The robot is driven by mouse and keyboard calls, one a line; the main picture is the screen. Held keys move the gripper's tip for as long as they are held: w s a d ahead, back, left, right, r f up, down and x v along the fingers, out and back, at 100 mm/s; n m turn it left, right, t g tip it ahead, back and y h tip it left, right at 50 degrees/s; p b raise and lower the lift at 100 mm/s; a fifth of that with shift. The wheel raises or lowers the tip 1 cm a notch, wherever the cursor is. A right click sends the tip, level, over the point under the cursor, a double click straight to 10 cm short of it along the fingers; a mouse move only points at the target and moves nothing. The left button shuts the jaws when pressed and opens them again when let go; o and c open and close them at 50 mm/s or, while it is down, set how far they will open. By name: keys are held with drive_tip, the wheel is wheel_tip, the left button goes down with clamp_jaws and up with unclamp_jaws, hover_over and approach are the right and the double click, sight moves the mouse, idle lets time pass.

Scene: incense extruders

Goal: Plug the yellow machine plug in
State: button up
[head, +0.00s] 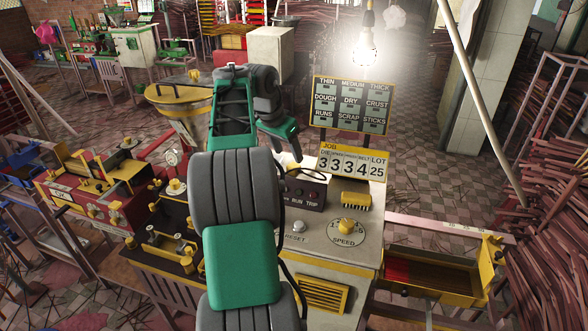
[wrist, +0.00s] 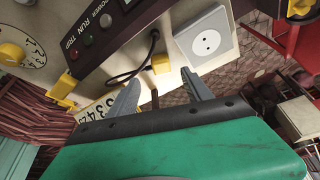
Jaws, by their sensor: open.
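The yellow plug (wrist: 160,64) lies on the pale machine top, with its black cable (wrist: 126,77) looping from the dark panel. The white two-hole socket (wrist: 207,40) is close by, right of the plug in the wrist view, with nothing in its holes. My gripper (wrist: 160,80) is open, its two grey fingers spread wide. The plug shows in the gap just beyond the fingertips; I cannot tell how far apart they are in depth. In the head view my gripper (head: 288,153) is over the machine's back left, and my arm hides the socket.
The dark panel (head: 302,193) with lamps, the yellow speed knob (head: 347,226) and the job number board (head: 352,165) stand near my gripper. A label board (head: 350,105) rises behind. A tray (head: 430,274) is at the right.

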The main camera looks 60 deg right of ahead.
sight(293, 165)
drive_tip(key=shift+x, duration=0.85)
drive_tip(key=shift+f, duration=0.1)
drive_tip(key=x, duration=0.5)
drive_tip(key=shift+w+d+p, duration=0.15)
drive_tip(key=shift+p, duration=0.15)
drive_tip(key=shift+c, duration=0.4)
clamp_jaws()
